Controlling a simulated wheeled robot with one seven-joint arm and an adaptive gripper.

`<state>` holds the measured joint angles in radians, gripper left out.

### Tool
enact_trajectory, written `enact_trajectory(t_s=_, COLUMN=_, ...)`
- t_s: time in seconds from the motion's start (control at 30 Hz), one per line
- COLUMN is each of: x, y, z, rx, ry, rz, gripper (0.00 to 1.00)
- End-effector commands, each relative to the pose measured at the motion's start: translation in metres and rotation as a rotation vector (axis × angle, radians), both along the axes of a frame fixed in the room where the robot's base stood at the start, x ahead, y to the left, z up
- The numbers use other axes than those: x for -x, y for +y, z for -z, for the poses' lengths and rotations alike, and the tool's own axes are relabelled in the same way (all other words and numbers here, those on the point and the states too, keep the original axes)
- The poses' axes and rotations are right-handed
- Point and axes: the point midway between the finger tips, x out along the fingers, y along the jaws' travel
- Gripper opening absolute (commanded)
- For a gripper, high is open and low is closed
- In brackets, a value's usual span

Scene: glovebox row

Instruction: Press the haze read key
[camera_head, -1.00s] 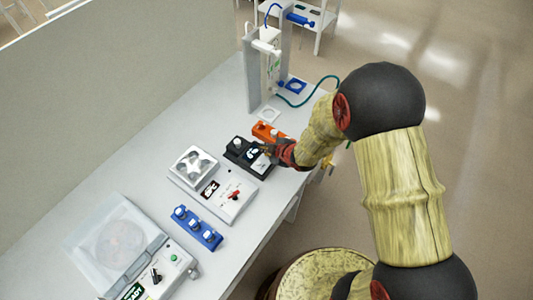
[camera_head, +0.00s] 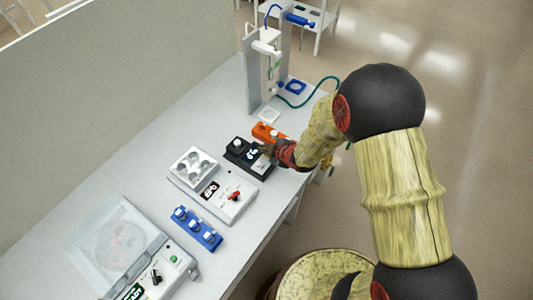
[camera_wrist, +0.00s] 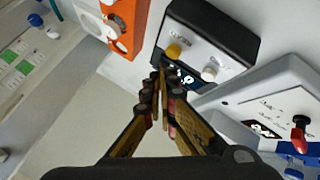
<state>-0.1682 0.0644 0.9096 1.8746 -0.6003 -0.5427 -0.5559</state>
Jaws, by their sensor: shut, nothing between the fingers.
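The black meter box (camera_head: 238,161) stands on the bench, with a lit display (camera_head: 252,154) showing white digits. In the wrist view, its pale panel (camera_wrist: 197,52) carries a yellow key (camera_wrist: 173,51) and a white key (camera_wrist: 210,71); their small labels are too blurred to read. My gripper (camera_wrist: 161,70) is shut and empty, its fingertips over the display edge, just beside the yellow key. I cannot tell whether the tips touch the box. In the head view, my gripper (camera_head: 268,151) reaches in from the right and hides part of the box.
An orange block (camera_head: 264,132) stands close behind the black box. A white device with a red lever (camera_head: 234,196) is in front of it, then a blue rack (camera_head: 198,229) and a lidded machine (camera_head: 120,240). A tall stand (camera_head: 252,80) rises at the back.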

Motion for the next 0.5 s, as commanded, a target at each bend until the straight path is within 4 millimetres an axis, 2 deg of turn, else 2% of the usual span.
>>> enact_trajectory(t_s=0.5, x=0.0002, y=-0.0001, z=0.0084, rx=0.0, ry=0.0, rz=0.0, gripper=0.0)
